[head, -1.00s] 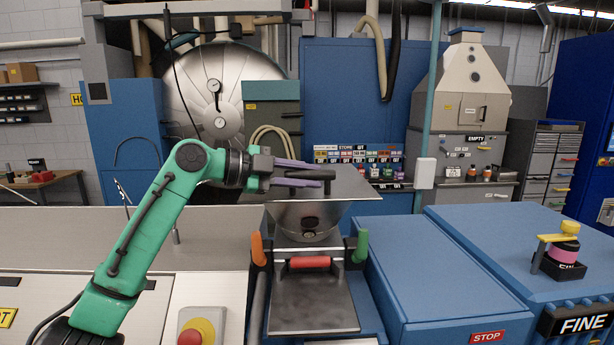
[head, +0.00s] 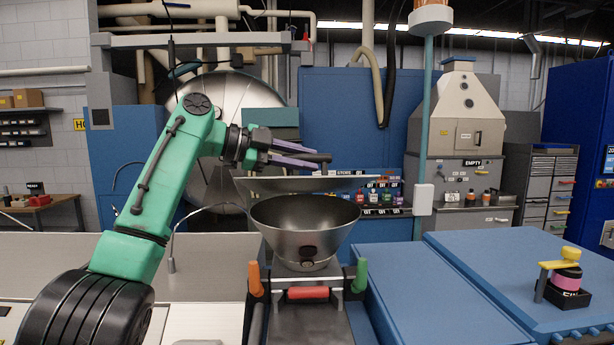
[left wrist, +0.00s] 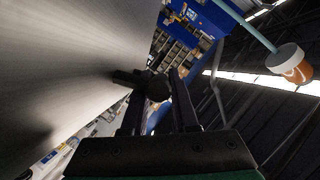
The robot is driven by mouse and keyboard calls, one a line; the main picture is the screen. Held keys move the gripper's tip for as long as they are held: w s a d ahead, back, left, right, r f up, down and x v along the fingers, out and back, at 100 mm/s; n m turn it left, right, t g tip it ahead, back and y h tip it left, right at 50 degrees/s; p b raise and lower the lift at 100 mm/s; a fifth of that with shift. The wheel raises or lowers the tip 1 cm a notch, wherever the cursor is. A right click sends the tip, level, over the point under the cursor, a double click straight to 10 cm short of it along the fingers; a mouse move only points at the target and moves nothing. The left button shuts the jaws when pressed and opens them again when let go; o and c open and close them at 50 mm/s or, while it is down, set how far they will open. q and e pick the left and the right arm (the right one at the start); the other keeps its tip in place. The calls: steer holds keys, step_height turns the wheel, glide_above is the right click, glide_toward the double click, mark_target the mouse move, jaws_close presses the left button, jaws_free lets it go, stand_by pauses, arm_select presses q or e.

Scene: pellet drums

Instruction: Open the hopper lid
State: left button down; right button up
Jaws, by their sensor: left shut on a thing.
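My left gripper (head: 312,157) is shut on the lid's black handle (head: 325,158), above the plate. In the left wrist view the lid (left wrist: 70,60) fills the left side, and the handle (left wrist: 157,88) lies between the fingers (left wrist: 155,100). My right gripper is out of view.
Orange (head: 255,279) and green (head: 360,275) grips and a red handle (head: 308,293) sit below the hopper. A teal post (head: 425,130) rises behind.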

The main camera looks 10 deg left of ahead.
arm_select(q)
steer(key=shift+w+a+r, duration=0.1)
stand_by(0.3)
steer(key=c, duration=1)
jaws_free()
steer(key=shift+a, duration=0.15)
